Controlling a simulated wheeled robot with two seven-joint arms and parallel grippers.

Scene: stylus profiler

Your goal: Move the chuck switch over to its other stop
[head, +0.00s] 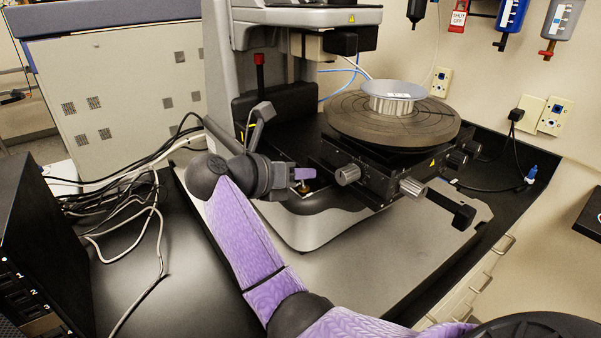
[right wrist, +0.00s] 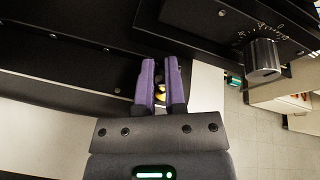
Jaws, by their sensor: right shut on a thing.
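The chuck switch is a small brass-coloured part (head: 303,187) low on the front of the profiler's base, mostly hidden by my fingers in the head view. My right gripper (head: 305,174) has its purple fingers at the switch, just left of the stage. Which stop the switch leans to cannot be told. My left gripper is not in view.
The stage with its round chuck (head: 350,118) stands to the right of the gripper. A silver knob (head: 347,174) is close to the fingers; it may be the knob in the right wrist view (right wrist: 263,58). Loose cables (head: 150,185) lie at the left.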

